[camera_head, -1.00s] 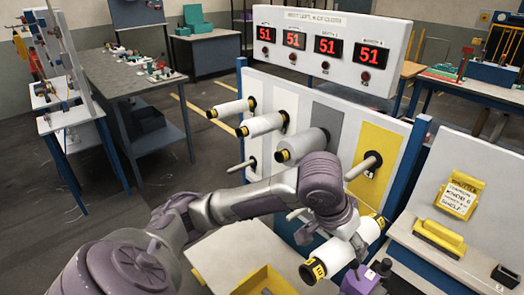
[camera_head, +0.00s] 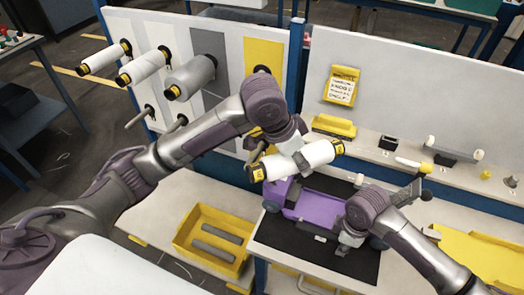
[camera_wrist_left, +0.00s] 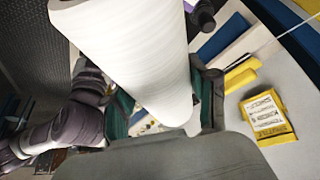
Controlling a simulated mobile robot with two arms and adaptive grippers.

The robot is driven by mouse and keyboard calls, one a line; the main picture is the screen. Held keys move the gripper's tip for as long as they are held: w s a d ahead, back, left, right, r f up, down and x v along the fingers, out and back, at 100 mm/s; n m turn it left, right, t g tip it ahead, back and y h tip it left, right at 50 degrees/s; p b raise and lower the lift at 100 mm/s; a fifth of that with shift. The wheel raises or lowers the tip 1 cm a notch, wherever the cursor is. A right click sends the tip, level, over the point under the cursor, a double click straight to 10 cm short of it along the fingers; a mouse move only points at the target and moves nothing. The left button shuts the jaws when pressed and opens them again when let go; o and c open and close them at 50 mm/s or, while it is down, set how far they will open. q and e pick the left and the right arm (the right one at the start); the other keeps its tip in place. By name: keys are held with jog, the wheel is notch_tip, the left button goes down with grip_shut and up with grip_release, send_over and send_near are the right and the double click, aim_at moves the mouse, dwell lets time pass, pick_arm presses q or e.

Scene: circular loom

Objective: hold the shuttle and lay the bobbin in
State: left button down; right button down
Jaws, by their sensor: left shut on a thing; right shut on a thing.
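A white bobbin (camera_head: 306,160) with yellow end caps is held by my left gripper (camera_head: 292,150), above the back edge of the purple shuttle. In the left wrist view the bobbin (camera_wrist_left: 130,60) fills the upper middle between the dark finger pads. The purple shuttle (camera_head: 312,207) lies on a black mat (camera_head: 300,247) on the table, its open side up. My right gripper (camera_head: 350,240) is shut on the shuttle's near right end; its fingertips are partly hidden by the arm. The bobbin and shuttle appear apart.
A yellow tray (camera_head: 187,243) with grey tubes stands left of the mat. Bobbins sit on pegs of the panel (camera_head: 150,30) at the upper left. A shelf with a yellow block (camera_head: 334,125) and small parts lies behind the shuttle. A yellow card (camera_head: 341,86) is on the back wall.

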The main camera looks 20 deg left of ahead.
pick_arm(q)
jog(key=w+d+f+m+g+h, duration=0.1)
jog(key=w+d+f+m, duration=0.15)
jog(key=d+m, duration=0.7)
send_over(327, 213)
notch_tip(327, 213, down, 8)
jog(key=shift+r+g+h, duration=0.25)
jog(key=shift+g+h, duration=0.05)
jog(key=shift+w, duration=0.1)
jog(key=shift+f, duration=3.15)
jog(key=shift+f, duration=1.05)
jog(key=shift+c, duration=1.2)
grip_release()
